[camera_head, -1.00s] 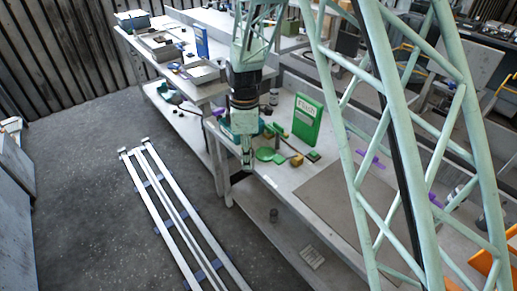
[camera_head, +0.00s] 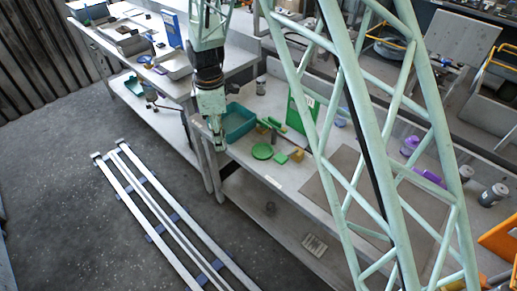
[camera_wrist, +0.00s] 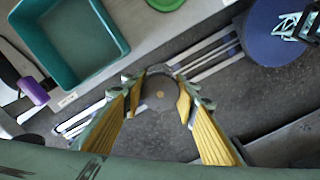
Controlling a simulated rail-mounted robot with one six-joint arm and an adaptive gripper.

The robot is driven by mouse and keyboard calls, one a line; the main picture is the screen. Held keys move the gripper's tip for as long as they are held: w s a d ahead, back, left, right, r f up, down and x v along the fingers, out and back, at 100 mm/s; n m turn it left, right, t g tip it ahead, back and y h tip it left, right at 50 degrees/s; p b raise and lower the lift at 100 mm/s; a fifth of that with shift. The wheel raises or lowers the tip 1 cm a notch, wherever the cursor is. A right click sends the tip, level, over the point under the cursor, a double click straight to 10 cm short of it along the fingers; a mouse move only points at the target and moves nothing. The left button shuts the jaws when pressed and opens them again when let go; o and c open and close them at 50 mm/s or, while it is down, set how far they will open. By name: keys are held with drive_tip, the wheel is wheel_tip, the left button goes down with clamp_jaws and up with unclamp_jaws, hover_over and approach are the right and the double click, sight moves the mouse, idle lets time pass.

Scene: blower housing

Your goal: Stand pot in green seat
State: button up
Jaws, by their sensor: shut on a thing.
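My gripper (camera_wrist: 158,98) has yellow-padded fingers shut on a round grey pot (camera_wrist: 160,90), seen end-on with a small dot at its middle. In the head view my gripper (camera_head: 219,146) hangs at the table's front edge, and the pot is too small to make out there. The wrist view shows floor beneath the pot. The round piece is cut off at the top of the wrist view (camera_wrist: 166,4). I cannot tell which is the seat.
A teal bin (camera_head: 238,120) stands on the table close behind my gripper. Pale rails (camera_head: 160,200) run along the floor.

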drive_tip(key=shift+d, duration=0.2)
drive_tip(key=w+d, duration=0.1)
drive_tip(key=d, duration=0.3)
drive_tip(key=w+d+f+b, duration=0.1)
drive_tip(key=d, duration=0.4)
drive_tip(key=w+d, duration=0.1)
drive_tip(key=d, duration=0.4)
drive_tip(key=shift+w+f, duration=0.15)
drive_tip(key=shift+w, duration=0.05)
drive_tip(key=shift+w+d+b, duration=0.1)
drive_tip(key=shift+d+b, duration=0.25)
drive_tip(key=shift+d, duration=0.15)
drive_tip(key=shift+d+f+b, duration=0.1)
drive_tip(key=shift+f+b, duration=0.3)
drive_tip(key=shift+f, duration=1.45)
drive_tip(key=shift+f, duration=0.15)
drive_tip(key=o, duration=1)
